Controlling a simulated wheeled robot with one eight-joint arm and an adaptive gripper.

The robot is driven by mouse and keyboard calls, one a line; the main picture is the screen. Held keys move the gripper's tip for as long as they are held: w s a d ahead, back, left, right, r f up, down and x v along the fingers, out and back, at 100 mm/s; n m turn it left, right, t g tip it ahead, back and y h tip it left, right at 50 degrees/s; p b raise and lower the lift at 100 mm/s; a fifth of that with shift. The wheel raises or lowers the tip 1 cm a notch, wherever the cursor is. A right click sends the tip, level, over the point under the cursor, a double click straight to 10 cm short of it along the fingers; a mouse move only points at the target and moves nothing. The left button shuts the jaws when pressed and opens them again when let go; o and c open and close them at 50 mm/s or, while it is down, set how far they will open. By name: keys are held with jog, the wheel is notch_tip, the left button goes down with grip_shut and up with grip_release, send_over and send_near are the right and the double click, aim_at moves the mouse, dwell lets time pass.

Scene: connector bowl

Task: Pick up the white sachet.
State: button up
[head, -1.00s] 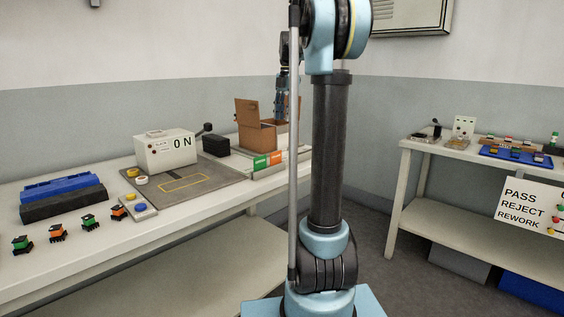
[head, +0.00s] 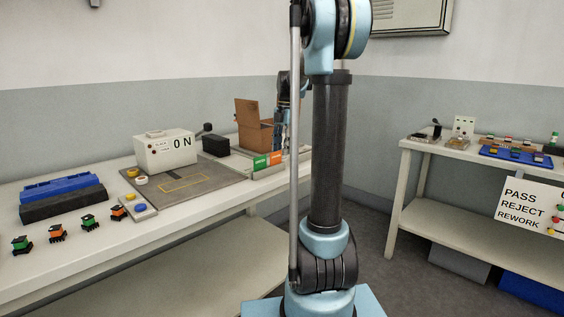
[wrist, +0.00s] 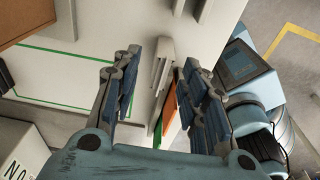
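In the wrist view my gripper (wrist: 168,85) is open, its two blue-padded fingers apart and pointing at the white bench top. A pale, upright, layered piece (wrist: 162,62) shows between and just past the fingertips; I cannot tell whether it is the white sachet or part of a rack. Nothing is visibly held. In the head view my gripper (head: 283,118) is low beside the brown carton, partly hidden behind my own arm. I cannot make out the sachet in the head view.
Orange and green cards (wrist: 168,108) stand close to the fingers; they also face the bench front in the head view (head: 267,160). The open brown carton (head: 256,135), a black block (head: 215,145) and the ON box (head: 166,153) stand nearby. A second bench (head: 420,150) is at right.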

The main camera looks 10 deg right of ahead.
jog(key=shift+s+a+f, duration=0.1)
jog(key=shift+s+f, duration=0.05)
jog(key=shift+f, duration=1.15)
jog(key=shift+c, duration=0.2)
grip_shut()
